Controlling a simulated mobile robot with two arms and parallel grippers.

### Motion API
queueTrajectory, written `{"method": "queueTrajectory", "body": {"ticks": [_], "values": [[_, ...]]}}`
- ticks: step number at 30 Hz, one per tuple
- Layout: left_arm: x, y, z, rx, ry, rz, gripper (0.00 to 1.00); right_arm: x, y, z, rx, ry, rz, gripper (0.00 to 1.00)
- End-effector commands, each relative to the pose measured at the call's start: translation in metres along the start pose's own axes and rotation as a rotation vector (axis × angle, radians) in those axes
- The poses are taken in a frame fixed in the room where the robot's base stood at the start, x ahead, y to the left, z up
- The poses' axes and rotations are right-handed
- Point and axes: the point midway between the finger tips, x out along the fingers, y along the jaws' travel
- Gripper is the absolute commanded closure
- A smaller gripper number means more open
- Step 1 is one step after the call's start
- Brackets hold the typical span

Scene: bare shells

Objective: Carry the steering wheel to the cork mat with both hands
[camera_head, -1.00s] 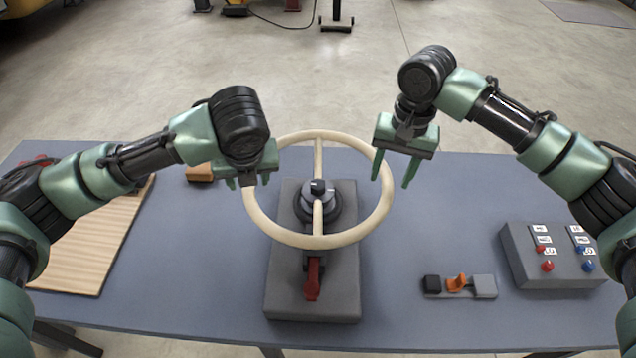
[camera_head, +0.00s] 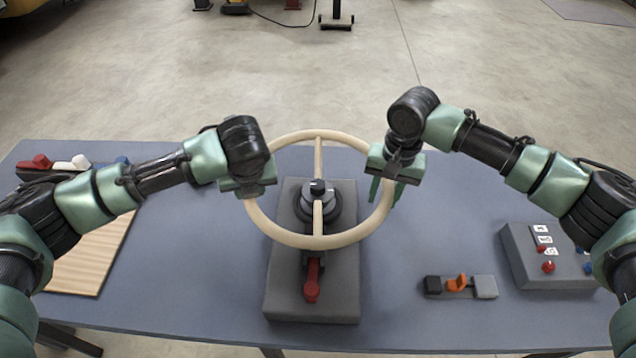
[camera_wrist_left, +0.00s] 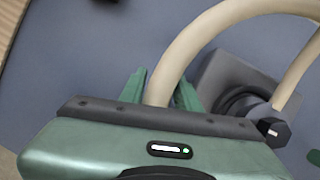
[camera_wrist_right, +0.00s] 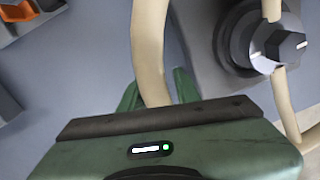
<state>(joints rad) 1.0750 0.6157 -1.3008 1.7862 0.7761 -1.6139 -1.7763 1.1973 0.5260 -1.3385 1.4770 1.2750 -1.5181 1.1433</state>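The steering wheel (camera_head: 335,240) has a cream rim and spokes and sits over the hub of a grey pedestal (camera_head: 285,290) mid-table. My left gripper (camera_head: 248,188) is at the rim's left side; in the left wrist view its open fingers (camera_wrist_left: 160,92) stand either side of the rim (camera_wrist_left: 190,42). My right gripper (camera_head: 386,192) is at the rim's right side; in the right wrist view its open fingers (camera_wrist_right: 155,92) also straddle the rim (camera_wrist_right: 149,40). A tan, striped flat board (camera_head: 90,262) lies at the left, partly behind my left arm; I cannot tell whether it is cork.
A red lever (camera_head: 312,282) is on the pedestal's front. A small block with black, orange and grey parts (camera_head: 460,287) and a grey button box (camera_head: 520,262) stand at the right. Red and white items (camera_head: 68,165) lie at the back left. Table between pedestal and board is clear.

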Motion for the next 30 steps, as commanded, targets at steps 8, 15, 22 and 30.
{"method": "queueTrajectory", "body": {"ticks": [8, 15, 22, 30], "values": [[-0.0002, 0.0002, 0.0002, -0.001, 0.0, 0.001, 1.0, -0.0003, 0.0002, -0.0002, 0.001, 0.0, 0.0, 1.0], [-0.0002, 0.0006, 0.0006, -0.002, -0.001, 0.001, 1.0, -0.0004, 0.0005, -0.0005, 0.002, 0.001, 0.0, 1.0], [-0.0002, 0.0009, 0.0008, -0.003, -0.001, 0.002, 1.0, -0.0006, 0.0008, -0.0007, 0.003, 0.001, 0.001, 1.0], [-0.0002, 0.0012, 0.0011, -0.004, -0.002, 0.003, 1.0, -0.0007, 0.001, -0.001, 0.005, 0.002, 0.001, 1.0]]}}
